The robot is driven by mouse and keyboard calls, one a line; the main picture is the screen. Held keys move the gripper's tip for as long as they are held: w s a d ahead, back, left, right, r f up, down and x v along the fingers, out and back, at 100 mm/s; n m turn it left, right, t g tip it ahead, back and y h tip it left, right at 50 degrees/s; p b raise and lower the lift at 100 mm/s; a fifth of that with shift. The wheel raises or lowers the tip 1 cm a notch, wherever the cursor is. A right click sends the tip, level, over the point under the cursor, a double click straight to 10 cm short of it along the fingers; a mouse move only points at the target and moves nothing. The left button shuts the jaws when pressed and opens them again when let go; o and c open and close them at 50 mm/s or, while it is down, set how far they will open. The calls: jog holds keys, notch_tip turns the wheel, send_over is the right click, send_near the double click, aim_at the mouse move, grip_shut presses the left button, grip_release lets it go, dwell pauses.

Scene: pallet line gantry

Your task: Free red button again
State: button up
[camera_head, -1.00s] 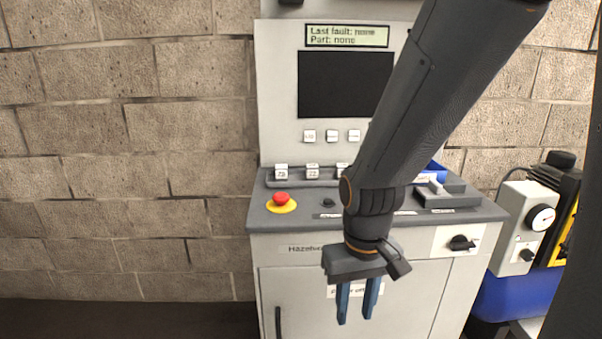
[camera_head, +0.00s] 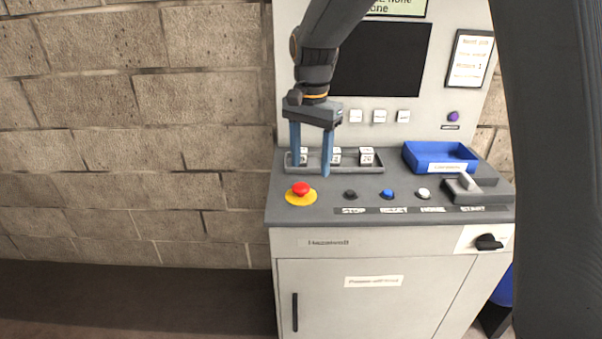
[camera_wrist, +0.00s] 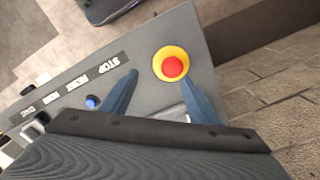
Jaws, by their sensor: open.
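The red button (camera_head: 301,188) is a mushroom head on a yellow round base, at the left front of the grey console top. My gripper (camera_head: 311,172) is open and empty, its two blue fingers pointing down. In the head view it hangs above and behind the button. In the wrist view the red button (camera_wrist: 173,67) lies beyond and roughly between the fingertips (camera_wrist: 160,78), with nothing between the fingers. I cannot tell from these frames whether the button is pressed in or out.
Black, blue and white buttons (camera_head: 388,194) sit in a row to the right. A tray of white numbered blocks (camera_head: 367,157) lies behind, close to the fingers. A blue bin (camera_head: 440,158) and a lever block (camera_head: 478,190) stand at the right. The console back panel (camera_head: 292,90) rises behind.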

aim_at(301, 186)
jog(key=shift+w+a+r+m, duration=0.2)
jog(key=shift+w+a+r, duration=0.15)
jog(key=shift+a, duration=0.2)
jog(key=shift+w+a+r+m, duration=0.2)
jog(key=shift+w+a, duration=0.1)
jog(key=shift+a, duration=0.2)
jog(key=shift+a+f, duration=0.1)
jog(key=shift+f, duration=0.1)
jog(key=shift+f+p, duration=1.05)
jog(key=shift+f, duration=2.55)
grip_shut()
jog(key=shift+r+p, duration=0.5)
jog(key=shift+r, duration=0.2)
jog(key=shift+w, duration=0.1)
grip_release()
